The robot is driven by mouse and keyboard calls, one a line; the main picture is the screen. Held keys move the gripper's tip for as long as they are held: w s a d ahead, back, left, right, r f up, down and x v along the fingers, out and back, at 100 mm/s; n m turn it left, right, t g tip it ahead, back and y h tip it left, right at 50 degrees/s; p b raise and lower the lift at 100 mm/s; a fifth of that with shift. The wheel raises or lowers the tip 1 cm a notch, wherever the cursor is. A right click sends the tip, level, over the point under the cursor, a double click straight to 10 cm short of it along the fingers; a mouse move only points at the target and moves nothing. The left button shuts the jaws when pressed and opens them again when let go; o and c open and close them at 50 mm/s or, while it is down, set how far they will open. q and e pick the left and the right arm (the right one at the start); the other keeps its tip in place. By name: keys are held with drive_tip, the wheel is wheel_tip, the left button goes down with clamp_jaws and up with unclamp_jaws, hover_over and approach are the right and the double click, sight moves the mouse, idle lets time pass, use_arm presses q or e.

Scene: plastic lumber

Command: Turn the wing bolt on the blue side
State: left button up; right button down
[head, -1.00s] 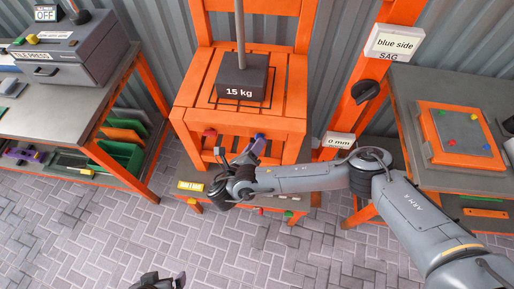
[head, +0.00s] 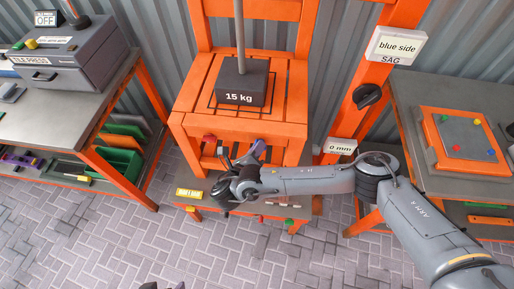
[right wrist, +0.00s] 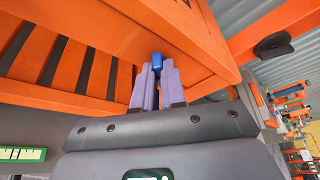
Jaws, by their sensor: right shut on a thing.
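The blue wing bolt (right wrist: 157,59) sits under the front edge of the orange chair-like frame (head: 278,131), above the purple fingers in the right wrist view. My right gripper (head: 259,150) reaches up under that edge from the front. In the right wrist view its two fingers (right wrist: 157,80) are closed around the lower part of the blue bolt, whose wings are mostly hidden. A red wing bolt (head: 209,138) sits at the left of the same front edge. Only the dark tips of my left gripper (head: 163,286) show at the bottom edge; its jaws cannot be made out.
A 15 kg weight (head: 239,84) on a rod rests on the slatted seat. The "blue side" sag sign (head: 396,46) and a "0 mm" sign (head: 340,146) are on the right. A yellow-green level (head: 189,193) lies on the low shelf. Benches flank the frame.

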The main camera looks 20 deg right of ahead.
drive_tip(key=shift+r, duration=0.1)
drive_tip(key=shift+s+d+f+m+t+y+b, duration=0.25)
drive_tip(key=shift+m+t+y+b, duration=1.15)
drive_tip(key=shift+m+b, duration=3.45)
drive_tip(key=shift+s+d+f+m+t+y+b, duration=0.25)
drive_tip(key=shift+m+t+y+b, duration=1.2)
drive_tip(key=shift+b, duration=6.25)
drive_tip(key=shift+d+r+m+t+y+b, duration=0.1)
drive_tip(key=shift+d+m+t+y+b, duration=0.75)
drive_tip(key=shift+m+b, duration=4.25)
drive_tip(key=shift+a+n+y+b, duration=0.45)
drive_tip(key=shift+n+y+b, duration=0.45)
drive_tip(key=shift+n+b, duration=0.3)
